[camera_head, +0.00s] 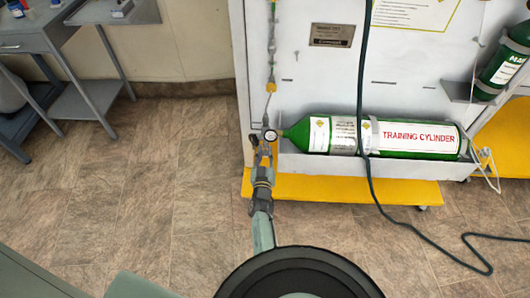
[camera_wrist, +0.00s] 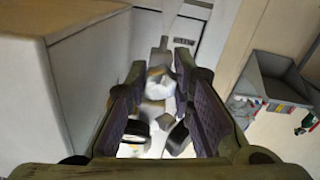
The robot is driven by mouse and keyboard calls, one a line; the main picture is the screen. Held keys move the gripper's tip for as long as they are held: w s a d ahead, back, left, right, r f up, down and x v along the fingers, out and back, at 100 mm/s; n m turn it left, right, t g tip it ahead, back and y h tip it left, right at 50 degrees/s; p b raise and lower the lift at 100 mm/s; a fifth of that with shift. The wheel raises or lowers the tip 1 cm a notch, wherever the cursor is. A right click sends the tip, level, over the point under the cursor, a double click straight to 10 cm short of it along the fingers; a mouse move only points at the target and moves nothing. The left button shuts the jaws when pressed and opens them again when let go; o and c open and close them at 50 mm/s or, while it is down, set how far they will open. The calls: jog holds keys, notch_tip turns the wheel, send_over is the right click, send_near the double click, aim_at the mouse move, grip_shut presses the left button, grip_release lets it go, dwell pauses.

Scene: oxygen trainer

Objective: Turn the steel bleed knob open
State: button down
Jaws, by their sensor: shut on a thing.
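My gripper (camera_head: 264,155) is at the left end of the green training cylinder (camera_head: 410,137), just below a small round gauge (camera_head: 270,136). In the wrist view, the two dark-padded fingers (camera_wrist: 160,100) stand on either side of pale metal fittings. The gripper is shut on what appears to be the steel bleed knob (camera_wrist: 158,86), a pale metal piece between the fingers. Its outline is blurred, and its turned position cannot be read. In the head view the gripper hides the knob.
The cylinder lies in a white tray on a yellow-based cart (camera_head: 340,190). A dark green hose (camera_head: 362,90) hangs across it onto the floor. A second green cylinder (camera_head: 503,65) stands at the right. A grey table (camera_head: 30,40) is at the left. The floor between is clear.

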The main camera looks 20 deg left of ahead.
jog(key=shift+w+r+n, duration=0.1)
jog(key=shift+r+n, duration=0.1)
jog(key=shift+n, duration=0.4)
jog(key=c, duration=1.4)
grip_release()
jog(key=shift+f, duration=0.15)
jog(key=shift+s, duration=0.2)
jog(key=shift+s+d+f, duration=0.1)
jog(key=shift+s+d, duration=0.05)
jog(key=shift+s, duration=0.2)
jog(key=v, duration=1.1)
